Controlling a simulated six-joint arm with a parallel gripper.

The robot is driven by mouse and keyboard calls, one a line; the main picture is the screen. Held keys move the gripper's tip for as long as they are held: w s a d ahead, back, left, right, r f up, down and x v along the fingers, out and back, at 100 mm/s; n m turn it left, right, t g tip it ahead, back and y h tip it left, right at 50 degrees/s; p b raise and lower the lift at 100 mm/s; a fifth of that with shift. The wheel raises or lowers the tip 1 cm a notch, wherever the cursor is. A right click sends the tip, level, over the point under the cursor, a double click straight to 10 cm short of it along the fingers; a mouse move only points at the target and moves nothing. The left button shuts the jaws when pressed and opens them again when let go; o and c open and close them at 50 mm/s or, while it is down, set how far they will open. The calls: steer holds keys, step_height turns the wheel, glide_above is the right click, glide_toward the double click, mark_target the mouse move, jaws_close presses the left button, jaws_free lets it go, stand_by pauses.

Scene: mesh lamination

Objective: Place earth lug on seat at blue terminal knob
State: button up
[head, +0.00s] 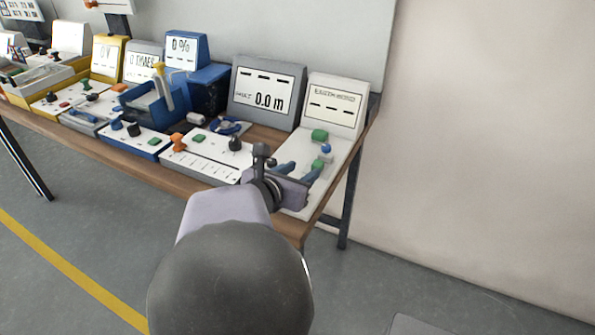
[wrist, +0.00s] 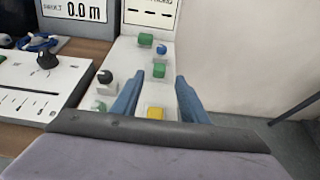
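The rightmost white panel (wrist: 131,60) lies under my gripper. The blue terminal knob (wrist: 162,48) stands near its far end, beyond my fingertips; it also shows in the head view (head: 326,148). My gripper (wrist: 168,76) is open, its two blue fingers spread above the panel; the head view (head: 298,170) shows them over the panel's near half. A small yellow block (wrist: 155,113) shows between the fingers, apart from both. I cannot make out an earth lug for certain, nor whether the yellow block is part of it. My wrist hides the panel's near end.
Green blocks (wrist: 145,40) and (wrist: 158,70) stand near the blue knob, and a black knob (wrist: 105,76) is on the left. A display (head: 335,103) rises behind the panel. A white slider panel (head: 205,160) lies to the left. Right of the table is open floor and wall.

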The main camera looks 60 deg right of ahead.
steer(key=shift+a+r, duration=0.25)
steer(key=shift+a, duration=0.45)
steer(key=w+a+m, duration=0.1)
steer(key=w, duration=0.1)
steer(key=w+a+t+y+p, duration=0.1)
steer(key=w+a, duration=0.1)
steer(key=w, duration=0.1)
steer(key=w+a+m+t+y+p, duration=0.1)
steer(key=w+a, duration=0.1)
steer(key=w, duration=0.1)
steer(key=shift+w+a+f+m, duration=0.1)
steer(key=shift+a+f+m, duration=0.1)
steer(key=shift+f+m, duration=0.15)
steer(key=a+f+m+g+y+b, duration=0.1)
steer(key=a+f+m+y, duration=0.4)
steer(key=a, duration=0.6)
steer(key=a+f+m+y, duration=0.3)
steer(key=a+f+m, duration=0.25)
steer(key=a, duration=0.55)
steer(key=a+f+m+g+y+b, duration=0.1)
steer(key=a+f+m+y, duration=0.25)
steer(key=a+f, duration=0.55)
step_height(320, 180, up, 18)
steer(key=a+m+p, duration=0.1)
steer(key=a+p, duration=0.1)
steer(key=p, duration=1.4)
steer(key=shift+s+r, duration=0.2)
steer(key=shift+s, duration=0.15)
